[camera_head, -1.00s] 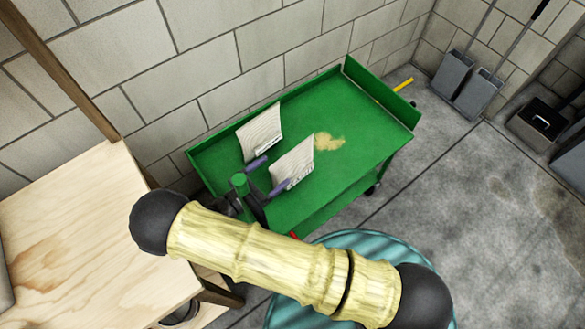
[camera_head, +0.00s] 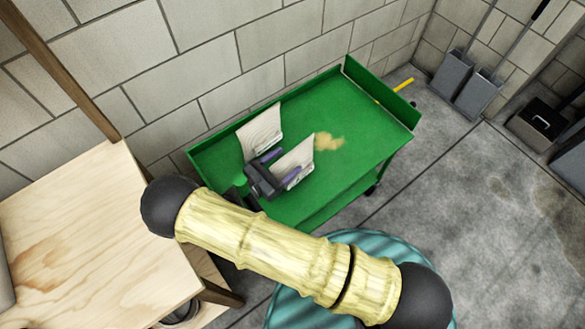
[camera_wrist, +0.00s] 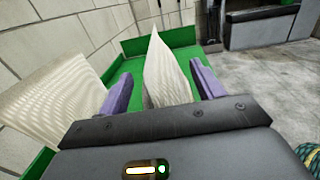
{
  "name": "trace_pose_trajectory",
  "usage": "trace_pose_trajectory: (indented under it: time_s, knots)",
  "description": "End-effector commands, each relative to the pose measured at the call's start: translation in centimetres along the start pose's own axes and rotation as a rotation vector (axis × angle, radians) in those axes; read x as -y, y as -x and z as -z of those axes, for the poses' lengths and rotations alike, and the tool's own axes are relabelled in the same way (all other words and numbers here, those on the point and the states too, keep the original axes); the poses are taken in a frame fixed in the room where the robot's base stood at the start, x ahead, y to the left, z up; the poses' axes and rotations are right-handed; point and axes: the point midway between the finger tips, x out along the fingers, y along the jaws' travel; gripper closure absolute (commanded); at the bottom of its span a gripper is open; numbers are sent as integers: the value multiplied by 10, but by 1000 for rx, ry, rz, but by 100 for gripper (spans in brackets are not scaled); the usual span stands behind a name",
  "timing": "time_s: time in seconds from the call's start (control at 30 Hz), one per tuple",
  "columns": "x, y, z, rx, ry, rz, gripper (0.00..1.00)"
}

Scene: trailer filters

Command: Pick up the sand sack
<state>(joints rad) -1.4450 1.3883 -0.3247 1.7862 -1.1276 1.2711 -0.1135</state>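Two pale, ribbed sacks with dark print near their lower edges stand tilted on the green cart (camera_head: 355,115). One is the right sack (camera_head: 296,154), beside a patch of spilled sand (camera_head: 329,142); the other is the left sack (camera_head: 260,132). No label is readable, so I cannot tell the sand sack by its print. My gripper (camera_head: 280,167) is open at the right sack. In the wrist view, the right sack (camera_wrist: 166,72) stands between the two purple fingers of my gripper (camera_wrist: 163,88), with gaps visible on both sides. The left sack (camera_wrist: 48,98) is outside the left finger.
The cart has raised green rims and stands by a block wall (camera_head: 230,50). A plywood table (camera_head: 90,235) is at the left. A teal ribbed round object (camera_head: 370,245) is below the cart. Grey dustpans (camera_head: 468,85) stand at the upper right. The cart's right half is mostly clear.

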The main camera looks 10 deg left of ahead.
Motion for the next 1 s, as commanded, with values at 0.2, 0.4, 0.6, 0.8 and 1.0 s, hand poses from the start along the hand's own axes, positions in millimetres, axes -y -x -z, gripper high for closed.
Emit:
trace_pose_trajectory:
  time_s: [0.2,0.4,0.6,0.8,1.0]
  knots:
    - [0,0,0,0,0,0,77]
    - [0,0,0,0,0,-1,100]
    - [-1,0,-3,6,-2,0,100]
    - [-1,0,-10,6,-3,0,100]
    - [-1,0,-36,6,-4,1,100]
